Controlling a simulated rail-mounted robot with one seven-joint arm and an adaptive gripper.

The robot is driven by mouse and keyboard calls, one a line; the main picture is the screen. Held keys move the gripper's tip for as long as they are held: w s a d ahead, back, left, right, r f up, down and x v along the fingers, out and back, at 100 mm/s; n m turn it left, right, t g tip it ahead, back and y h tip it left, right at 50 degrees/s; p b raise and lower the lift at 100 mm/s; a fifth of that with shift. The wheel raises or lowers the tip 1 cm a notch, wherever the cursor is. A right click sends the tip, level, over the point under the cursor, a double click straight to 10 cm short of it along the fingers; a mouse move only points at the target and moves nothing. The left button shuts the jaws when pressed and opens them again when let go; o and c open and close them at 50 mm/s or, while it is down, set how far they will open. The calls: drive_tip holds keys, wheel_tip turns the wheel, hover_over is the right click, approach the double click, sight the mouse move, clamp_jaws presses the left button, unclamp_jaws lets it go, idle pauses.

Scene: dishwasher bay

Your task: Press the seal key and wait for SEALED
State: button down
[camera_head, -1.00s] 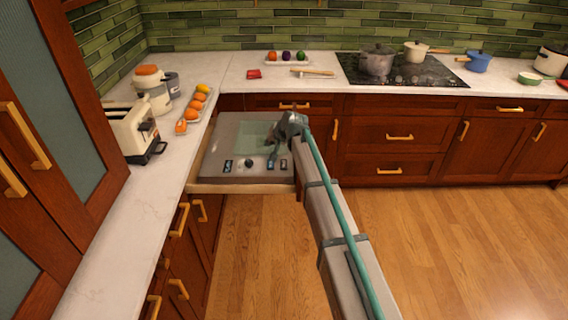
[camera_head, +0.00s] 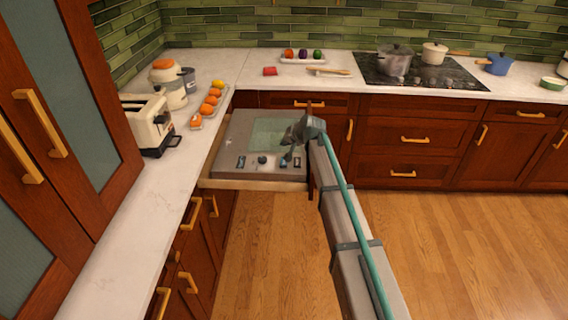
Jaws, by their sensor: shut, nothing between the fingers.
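A grey machine (camera_head: 238,137) with a greenish window in its top sits on a wooden pull-out drawer or shelf at the counter's inner corner. Its front panel carries a round dark knob (camera_head: 262,160) and small dark keys, one at the left (camera_head: 241,162) and others at the right. I cannot read any label or display, so no SEALED text shows. My gripper and arm hide the machine's right edge.
A toaster (camera_head: 149,122), a jar with an orange lid (camera_head: 167,84) and a tray of orange fruit (camera_head: 211,104) stand on the left counter. A cooktop (camera_head: 440,74) with pots is on the back counter. Wooden floor lies open at right.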

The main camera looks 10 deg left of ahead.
drive_tip(key=b, duration=0.3)
approach(282, 158)
drive_tip(key=shift+w+a+r+x, duration=0.1)
drive_tip(key=shift+x, duration=0.8)
drive_tip(key=shift+w+a+r+x, duration=0.1)
drive_tip(key=shift+r+x, duration=0.05)
drive_tip(key=shift+x, duration=0.75)
drive_tip(key=shift+w+a+r+x, duration=0.1)
drive_tip(key=shift+x, duration=0.8)
drive_tip(key=shift+f, duration=0.1)
drive_tip(key=shift+f, duration=0.3)
drive_tip(key=shift+f+b, duration=0.4)
drive_tip(key=shift+r+p, duration=0.35)
drive_tip(key=shift+r, duration=0.5)
drive_tip(key=shift+r+p, duration=1)
drive_tip(key=shift+r, duration=1.55)
